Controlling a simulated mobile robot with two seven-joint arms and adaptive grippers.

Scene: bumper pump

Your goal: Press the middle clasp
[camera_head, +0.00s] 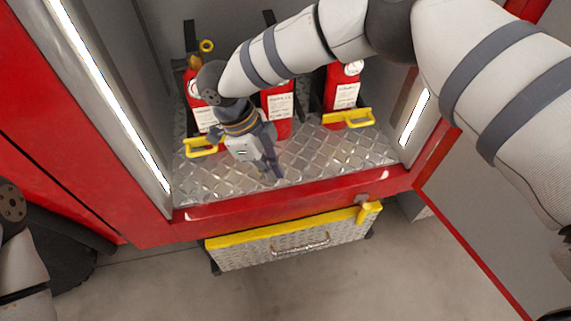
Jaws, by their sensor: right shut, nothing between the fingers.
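Three red fire extinguishers stand in the truck compartment: the left one (205,116), the middle one (279,104) and the right one (343,89). A yellow clasp shows at the left extinguisher's base (200,147) and another at the right one's base (348,118). The middle clasp is not visible; my right gripper and wrist cover the area in front of the middle extinguisher. My right gripper (273,172) is shut and empty, pointing down over the diamond-plate floor. Whether it touches anything is unclear. My left gripper is out of view; only part of my left arm shows.
The compartment has a diamond-plate floor (325,152), grey side walls and a red front sill (300,202). A yellow-edged step (300,245) juts out below. An open door panel (500,215) stands at the right. My right arm crosses the compartment opening from the upper right.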

